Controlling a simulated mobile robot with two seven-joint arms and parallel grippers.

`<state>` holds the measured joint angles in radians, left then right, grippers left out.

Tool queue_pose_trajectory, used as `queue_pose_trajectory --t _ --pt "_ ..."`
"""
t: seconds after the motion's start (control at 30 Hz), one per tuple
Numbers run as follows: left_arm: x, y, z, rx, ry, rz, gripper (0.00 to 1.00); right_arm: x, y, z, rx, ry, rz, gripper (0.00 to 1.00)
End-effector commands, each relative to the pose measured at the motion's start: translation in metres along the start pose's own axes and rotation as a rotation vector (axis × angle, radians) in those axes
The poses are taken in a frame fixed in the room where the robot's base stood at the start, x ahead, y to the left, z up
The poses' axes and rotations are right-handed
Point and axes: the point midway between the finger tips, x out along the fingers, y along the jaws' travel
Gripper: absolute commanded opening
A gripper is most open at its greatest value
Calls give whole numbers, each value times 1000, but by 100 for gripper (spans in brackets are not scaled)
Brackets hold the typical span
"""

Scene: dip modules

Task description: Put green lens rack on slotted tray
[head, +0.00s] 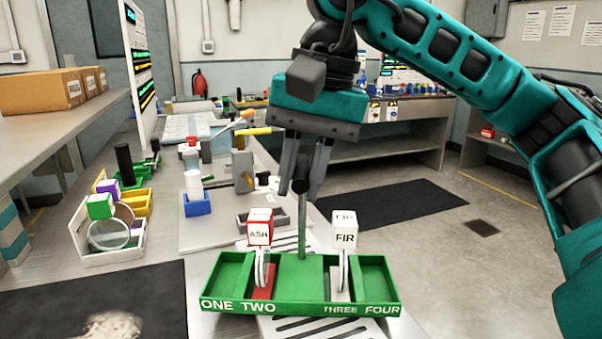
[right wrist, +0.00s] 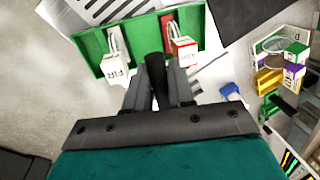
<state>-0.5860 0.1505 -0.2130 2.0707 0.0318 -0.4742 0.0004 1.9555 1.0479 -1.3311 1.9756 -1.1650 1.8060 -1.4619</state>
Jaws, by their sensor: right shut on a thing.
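The green lens rack (head: 280,306) is in the front middle of the head view, marked ONE, TWO, THREE, FOUR. A lens module with a red and white ASH block (head: 260,227) stands in TWO, and one with a white FIR block (head: 344,233) in THREE. ONE and FOUR are empty. My right gripper (head: 303,182) is shut on the black-topped post of the rack, from above; it shows in the right wrist view (right wrist: 158,92). The grey slotted tray (head: 325,328) shows under the rack's front edge. I cannot tell whether they touch. My left gripper is out of view.
A white bin (head: 118,255) with a magnifier and coloured blocks stands at left. A blue cup (head: 197,204) and tools stand farther back on the bench. A dark mat (head: 120,300) lies at front left.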

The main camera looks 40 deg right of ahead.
Motion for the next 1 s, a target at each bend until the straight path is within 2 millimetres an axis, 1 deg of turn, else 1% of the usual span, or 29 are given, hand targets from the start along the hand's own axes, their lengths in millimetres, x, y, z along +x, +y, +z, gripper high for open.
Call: queue_pose_trajectory --t 0.03,0.27,0.5,0.63,0.77,1.0 --pt "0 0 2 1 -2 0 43 1 0 0 0 0 0 26" --pt "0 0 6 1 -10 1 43 1 0 0 0 0 1 48" --pt "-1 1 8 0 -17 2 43 0 0 0 0 0 1 49" --pt "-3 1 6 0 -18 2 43 -8 -1 0 0 0 0 49" --pt "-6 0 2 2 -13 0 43 -31 -2 0 0 0 -3 49" --pt "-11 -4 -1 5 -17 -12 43 -86 -2 0 -2 1 -2 49"
